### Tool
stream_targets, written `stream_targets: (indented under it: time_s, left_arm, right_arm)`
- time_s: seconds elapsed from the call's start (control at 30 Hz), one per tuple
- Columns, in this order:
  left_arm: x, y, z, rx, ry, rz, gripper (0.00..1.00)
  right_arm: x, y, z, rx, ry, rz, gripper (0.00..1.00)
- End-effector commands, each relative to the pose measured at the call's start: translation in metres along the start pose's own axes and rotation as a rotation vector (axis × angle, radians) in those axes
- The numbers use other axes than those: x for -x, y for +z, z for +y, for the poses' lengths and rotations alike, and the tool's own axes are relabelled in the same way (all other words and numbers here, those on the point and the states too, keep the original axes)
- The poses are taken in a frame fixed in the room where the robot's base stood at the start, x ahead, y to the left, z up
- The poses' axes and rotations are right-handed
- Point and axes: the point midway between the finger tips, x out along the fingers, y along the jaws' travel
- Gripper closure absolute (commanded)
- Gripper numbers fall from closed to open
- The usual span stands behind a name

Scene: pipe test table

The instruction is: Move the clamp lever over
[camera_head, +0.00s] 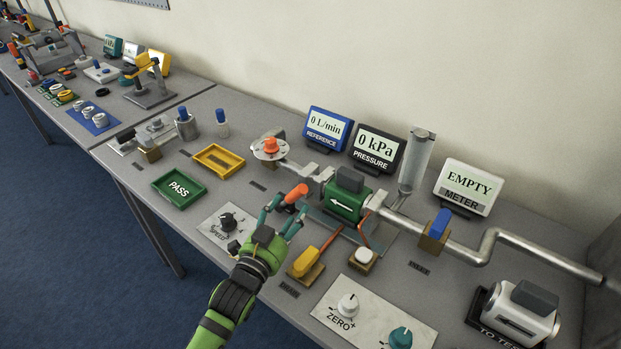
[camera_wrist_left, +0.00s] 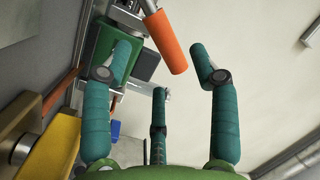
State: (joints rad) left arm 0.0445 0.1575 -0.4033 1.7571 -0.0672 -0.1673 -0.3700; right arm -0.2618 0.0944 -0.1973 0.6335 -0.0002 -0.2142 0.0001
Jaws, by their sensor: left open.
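The clamp lever has an orange grip (camera_head: 296,193) and a metal arm, beside the green flow unit (camera_head: 341,205) in the pipe line. The grip leans up and toward the table front. My left gripper (camera_head: 283,212) is open just in front of it. In the left wrist view the orange grip (camera_wrist_left: 166,42) shows between the open teal fingertips of my left gripper (camera_wrist_left: 160,52), with gaps on both sides. I see no firm contact. The green unit also shows in the left wrist view (camera_wrist_left: 97,52). My right gripper is not in view.
A zero knob panel (camera_head: 365,322) is at the front. Pipe (camera_head: 535,247) runs right.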

Motion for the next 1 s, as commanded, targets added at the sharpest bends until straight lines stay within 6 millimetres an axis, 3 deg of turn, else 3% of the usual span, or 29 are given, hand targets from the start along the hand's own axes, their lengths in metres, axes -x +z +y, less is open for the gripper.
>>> stream_targets:
  time_s: [0.13,0.3,0.4,0.53,0.73,0.93,1.0]
  left_arm:
    - [-0.013,-0.002,-0.001,0.0,-0.001,0.002,0.4]
    - [-0.038,-0.002,-0.001,0.0,-0.001,0.001,0.4]
    - [-0.051,-0.002,-0.001,0.001,0.0,0.001,0.4]
    - [-0.064,-0.001,0.0,0.001,0.0,0.0,0.4]
    - [-0.07,-0.001,0.0,0.001,0.0,0.001,0.4]
    - [-0.07,0.0,0.0,0.001,0.0,0.001,0.4]
    - [-0.07,0.0,0.0,0.001,0.0,0.0,0.68]
  right_arm:
    - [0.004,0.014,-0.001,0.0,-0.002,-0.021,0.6]
    - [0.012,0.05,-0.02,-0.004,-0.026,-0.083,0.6]
    - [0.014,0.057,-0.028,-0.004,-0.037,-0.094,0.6]
    - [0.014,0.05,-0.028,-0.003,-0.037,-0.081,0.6]
    - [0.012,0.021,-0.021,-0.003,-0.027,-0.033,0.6]
    - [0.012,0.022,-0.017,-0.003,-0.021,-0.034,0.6]
    - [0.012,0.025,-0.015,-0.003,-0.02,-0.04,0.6]
